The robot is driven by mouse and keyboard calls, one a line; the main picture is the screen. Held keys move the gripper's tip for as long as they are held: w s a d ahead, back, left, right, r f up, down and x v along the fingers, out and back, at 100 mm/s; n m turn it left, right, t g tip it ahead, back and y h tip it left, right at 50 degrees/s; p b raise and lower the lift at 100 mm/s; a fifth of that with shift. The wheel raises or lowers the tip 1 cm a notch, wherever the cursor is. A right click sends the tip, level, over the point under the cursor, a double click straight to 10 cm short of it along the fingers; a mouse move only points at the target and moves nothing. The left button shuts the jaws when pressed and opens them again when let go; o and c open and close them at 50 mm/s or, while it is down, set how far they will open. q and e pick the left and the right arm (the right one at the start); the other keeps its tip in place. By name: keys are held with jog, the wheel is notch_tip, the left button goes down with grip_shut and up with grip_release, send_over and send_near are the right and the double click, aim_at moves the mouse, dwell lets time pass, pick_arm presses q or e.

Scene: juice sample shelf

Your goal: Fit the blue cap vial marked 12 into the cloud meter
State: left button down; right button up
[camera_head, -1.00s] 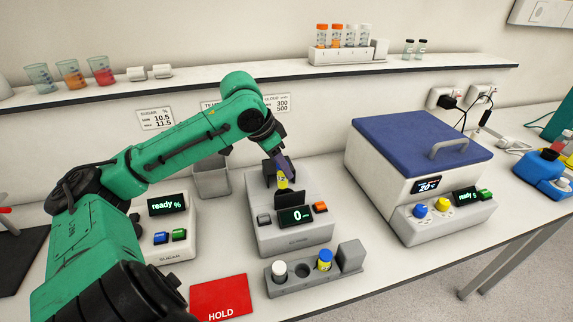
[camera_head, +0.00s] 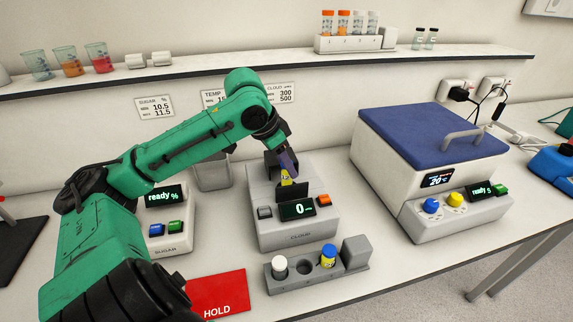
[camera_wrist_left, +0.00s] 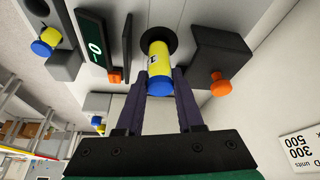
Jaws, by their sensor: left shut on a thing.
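My left gripper (camera_head: 286,168) is shut on a vial with a yellow label and blue cap (camera_wrist_left: 160,86). It holds the vial upright over the cloud meter (camera_head: 262,228), a grey box whose display reads 0. In the left wrist view the gripper's fingers (camera_wrist_left: 160,88) are at the cap, and the vial's yellow body (camera_wrist_left: 158,62) runs into the dark round well (camera_wrist_left: 158,38). In the head view the vial's lower part is hidden behind the meter's dark upright plate (camera_head: 291,192). The label mark is too small to read. My right gripper is not in view.
In front stands a grey rack (camera_head: 304,281) with a white-capped vial (camera_head: 279,266), an empty hole and another blue-capped vial (camera_head: 328,256). The sugar meter (camera_head: 168,240) is left, a blue-lidded bath (camera_head: 425,130) right. A red HOLD card (camera_head: 217,294) lies at the front.

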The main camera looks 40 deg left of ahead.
aim_at(287, 182)
pick_arm(q)
jog(key=shift+w+p, duration=0.15)
jog(key=shift+p, duration=0.2)
jog(key=shift+f+b, duration=1.15)
jog(key=shift+f, duration=0.25)
jog(key=shift+r+p, duration=0.1)
jog(key=shift+p, duration=0.3)
jog(key=shift+f+b, duration=0.7)
jog(key=shift+f, duration=0.4)
jog(key=shift+d+f, duration=0.1)
jog(key=shift+f, duration=0.2)
